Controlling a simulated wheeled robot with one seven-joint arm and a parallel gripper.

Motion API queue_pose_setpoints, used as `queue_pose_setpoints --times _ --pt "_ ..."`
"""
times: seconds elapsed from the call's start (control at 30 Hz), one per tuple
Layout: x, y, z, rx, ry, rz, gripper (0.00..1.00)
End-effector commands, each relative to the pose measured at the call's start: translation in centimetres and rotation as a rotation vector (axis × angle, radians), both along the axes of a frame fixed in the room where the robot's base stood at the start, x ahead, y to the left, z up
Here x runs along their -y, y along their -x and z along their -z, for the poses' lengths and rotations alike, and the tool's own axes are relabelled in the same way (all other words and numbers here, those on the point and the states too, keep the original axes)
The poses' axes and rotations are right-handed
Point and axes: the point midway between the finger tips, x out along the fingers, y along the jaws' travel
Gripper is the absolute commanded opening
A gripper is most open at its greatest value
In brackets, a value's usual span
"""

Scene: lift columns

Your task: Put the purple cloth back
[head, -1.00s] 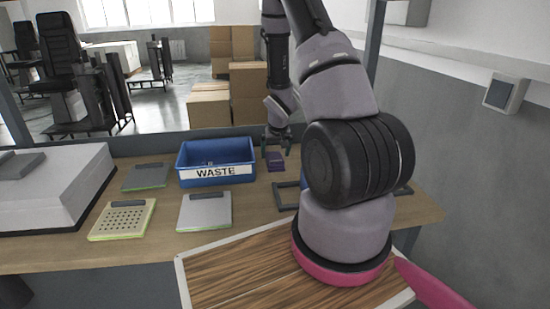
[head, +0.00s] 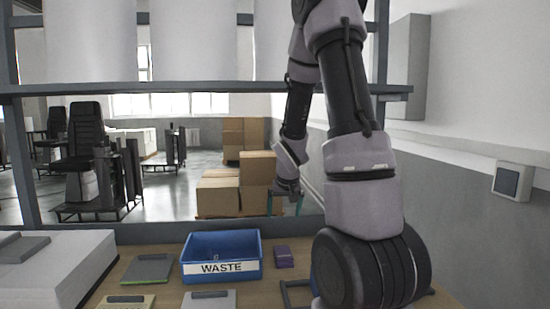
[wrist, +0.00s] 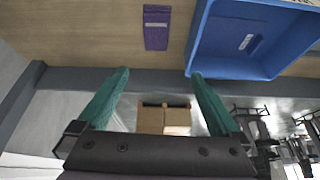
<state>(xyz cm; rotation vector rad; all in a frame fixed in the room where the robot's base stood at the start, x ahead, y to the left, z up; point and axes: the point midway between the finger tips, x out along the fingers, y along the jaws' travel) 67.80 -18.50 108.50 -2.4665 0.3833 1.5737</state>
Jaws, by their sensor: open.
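The purple cloth (head: 284,257), a small folded rectangle, lies on the wooden table just right of the blue WASTE bin (head: 221,267). In the wrist view the cloth (wrist: 156,28) shows at the top, with the blue bin (wrist: 215,45) to its right. My gripper (head: 285,208) is above and apart from the cloth. Its teal fingers (wrist: 159,73) are spread wide with nothing between them.
Flat panels (head: 149,269) lie left of the bin, beside a large white box (head: 55,270). A dark frame (head: 296,292) lies right of the bin, partly hidden by my arm. A grey shelf beam (head: 200,88) crosses above the table. Cardboard boxes (head: 218,195) stand beyond.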

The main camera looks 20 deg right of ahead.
Motion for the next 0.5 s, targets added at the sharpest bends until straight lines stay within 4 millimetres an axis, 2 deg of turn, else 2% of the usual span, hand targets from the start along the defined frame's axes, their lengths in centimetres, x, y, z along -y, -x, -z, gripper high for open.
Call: queue_pose_setpoints --times 0.03,0.2,0.37,0.5 --pt "-0.6 0.5 -2.4 0.022 -0.007 0.008 1.0" --pt "-2.5 3.0 -8.5 0.06 -0.04 0.031 1.0" --pt "-4.5 6.2 -13.5 0.095 -0.085 0.038 1.0" --pt "-6.6 9.6 -17.2 0.124 -0.135 0.035 1.0"
